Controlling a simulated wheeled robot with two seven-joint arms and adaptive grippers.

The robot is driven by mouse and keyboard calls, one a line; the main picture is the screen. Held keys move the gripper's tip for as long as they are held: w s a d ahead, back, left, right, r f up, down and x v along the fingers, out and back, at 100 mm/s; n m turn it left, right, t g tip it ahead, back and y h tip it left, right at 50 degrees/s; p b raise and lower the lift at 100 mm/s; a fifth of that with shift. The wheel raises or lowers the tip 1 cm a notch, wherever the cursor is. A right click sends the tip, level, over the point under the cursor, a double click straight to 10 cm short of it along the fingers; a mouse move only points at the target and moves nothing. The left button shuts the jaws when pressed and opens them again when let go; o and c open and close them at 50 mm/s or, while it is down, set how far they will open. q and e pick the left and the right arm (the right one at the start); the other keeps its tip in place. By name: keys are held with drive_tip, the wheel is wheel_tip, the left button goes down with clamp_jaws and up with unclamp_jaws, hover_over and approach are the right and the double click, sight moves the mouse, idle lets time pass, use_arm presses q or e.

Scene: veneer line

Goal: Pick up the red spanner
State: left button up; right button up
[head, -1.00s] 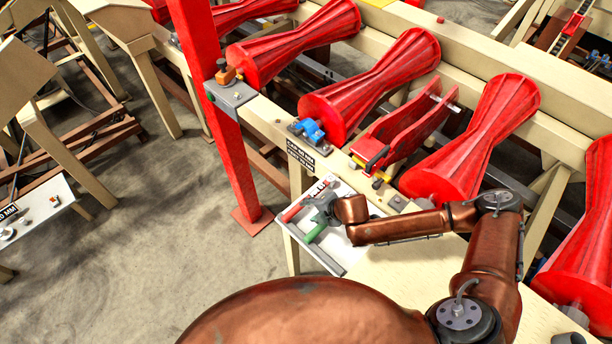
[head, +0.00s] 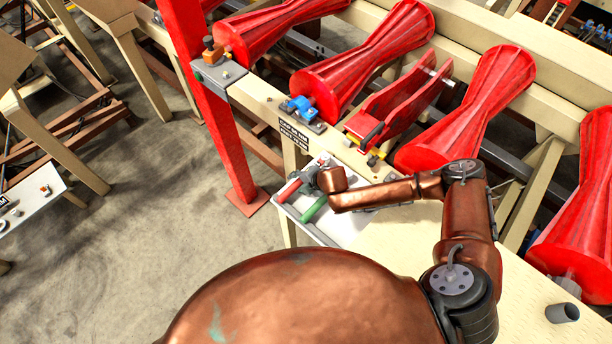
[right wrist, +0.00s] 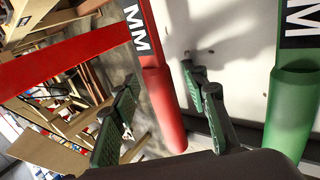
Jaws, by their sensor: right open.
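The red spanner (head: 288,190) lies on the white tray (head: 322,236) at the end of the bench, left of the green spanner (head: 313,209). My right gripper (head: 311,179) is over the tray, close to the red spanner. In the right wrist view, the open gripper (right wrist: 160,78) has one finger on either side of the red spanner's handle (right wrist: 165,112) in the picture. I cannot tell whether a finger touches it. The green spanner (right wrist: 290,112) is to the right, outside the fingers. The gripper hides part of the tray. My left gripper is out of view.
A red post (head: 222,130) stands just left of the tray. A rail with a blue clamp (head: 301,107) and red rollers (head: 365,60) runs behind it. The bench top (head: 400,240) right of the tray is mostly bare, with a grey cup (head: 562,313) at its right.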

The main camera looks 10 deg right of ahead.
drive_tip(key=shift+c, duration=0.2)
clamp_jaws()
idle(0.3)
